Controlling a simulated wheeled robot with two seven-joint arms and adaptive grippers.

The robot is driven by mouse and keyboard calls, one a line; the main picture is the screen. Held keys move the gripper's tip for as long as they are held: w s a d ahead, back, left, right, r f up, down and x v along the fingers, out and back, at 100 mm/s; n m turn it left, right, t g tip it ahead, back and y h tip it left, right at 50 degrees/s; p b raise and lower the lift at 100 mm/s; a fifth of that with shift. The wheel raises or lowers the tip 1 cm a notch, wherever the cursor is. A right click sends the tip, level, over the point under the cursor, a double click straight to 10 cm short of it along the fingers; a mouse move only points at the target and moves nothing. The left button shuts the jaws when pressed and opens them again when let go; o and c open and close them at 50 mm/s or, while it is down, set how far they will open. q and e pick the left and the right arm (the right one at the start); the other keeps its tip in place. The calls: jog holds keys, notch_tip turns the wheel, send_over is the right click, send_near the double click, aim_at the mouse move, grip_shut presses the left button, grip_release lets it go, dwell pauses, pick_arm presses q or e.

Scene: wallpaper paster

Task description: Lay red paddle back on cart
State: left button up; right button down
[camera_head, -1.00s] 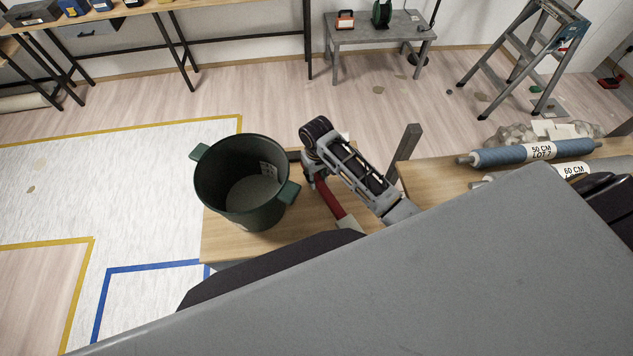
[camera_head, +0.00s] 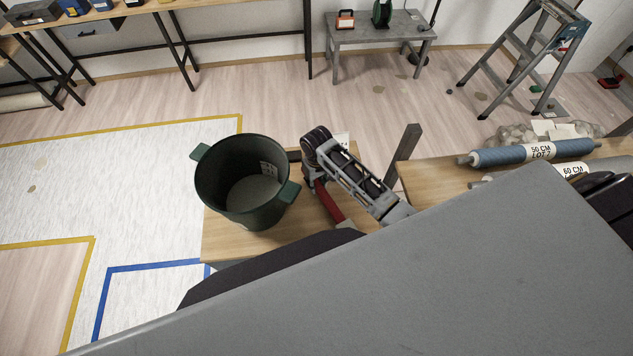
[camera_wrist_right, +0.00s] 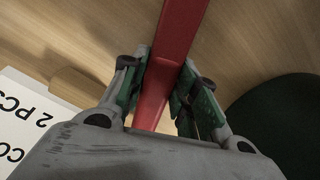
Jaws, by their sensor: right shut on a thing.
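The red paddle (camera_head: 329,204) is at the wooden cart top (camera_head: 230,243), to the right of the dark green bucket. My right gripper (camera_head: 309,176) is shut on it. In the right wrist view the red shaft of the paddle (camera_wrist_right: 178,45) runs up between the green-padded fingers of my right gripper (camera_wrist_right: 163,98), with the wooden top close behind. Whether the paddle touches the wood I cannot tell. The paddle's far end is partly hidden in the head view. My left gripper is not in view.
The dark green bucket (camera_head: 245,183) stands on the cart close to the left of my right gripper. A white printed card (camera_wrist_right: 35,120) lies on the wood in the right wrist view. A blue roll (camera_head: 530,152) lies on a table at right.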

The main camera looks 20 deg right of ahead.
jog(key=shift+f, duration=0.1)
jog(key=c, duration=1.1)
grip_release()
notch_tip(320, 180, up, 12)
jog(key=b, duration=0.1)
dwell(0.7)
